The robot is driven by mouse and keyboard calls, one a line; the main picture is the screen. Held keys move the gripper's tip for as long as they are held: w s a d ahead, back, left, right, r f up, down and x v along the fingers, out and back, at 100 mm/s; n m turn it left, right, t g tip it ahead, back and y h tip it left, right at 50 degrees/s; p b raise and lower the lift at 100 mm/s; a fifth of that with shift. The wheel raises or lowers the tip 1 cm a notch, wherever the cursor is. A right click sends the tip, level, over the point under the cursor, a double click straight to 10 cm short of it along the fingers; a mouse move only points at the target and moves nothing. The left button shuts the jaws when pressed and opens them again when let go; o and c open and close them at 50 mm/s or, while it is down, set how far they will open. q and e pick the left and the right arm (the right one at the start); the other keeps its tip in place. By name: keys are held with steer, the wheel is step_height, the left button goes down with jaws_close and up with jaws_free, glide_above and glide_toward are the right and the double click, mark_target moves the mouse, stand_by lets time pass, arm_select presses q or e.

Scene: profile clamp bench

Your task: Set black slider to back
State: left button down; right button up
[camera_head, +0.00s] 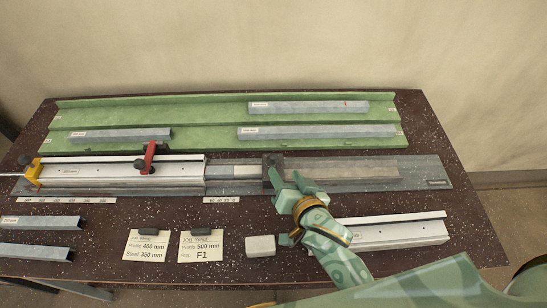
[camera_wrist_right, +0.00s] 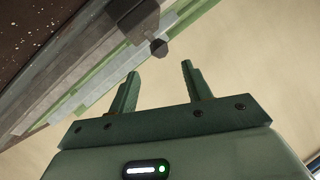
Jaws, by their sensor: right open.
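A dark slider block (camera_head: 272,161) sits across the grey rail (camera_head: 425,175) right of its middle, at the left end of a dull bar. In the right wrist view the dark slider (camera_wrist_right: 128,17) shows at the top, with a round black knob (camera_wrist_right: 158,47) on its near side. My right gripper (camera_head: 287,180) is open, with its fingers close to the slider in the head view and partly covering its front. In the wrist view the gap between the fingertips (camera_wrist_right: 160,72) is empty and the knob lies just beyond it. My left gripper is not in view.
A silver profile (camera_head: 110,172) with a red and black clamp (camera_head: 148,157) lies on the rail's left. A green tray (camera_head: 205,112) with grey bars stands behind. In front are two cards (camera_head: 146,245), a pale block (camera_head: 261,246) and a white profile (camera_head: 400,233) beside my right arm.

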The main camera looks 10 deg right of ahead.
mark_target(276, 160)
steer(key=b+x, duration=0.1)
steer(key=x, duration=0.8)
steer(key=shift+w+f+b, duration=0.1)
steer(key=shift+b, duration=0.25)
jaws_close()
steer(key=shift+d, duration=0.1)
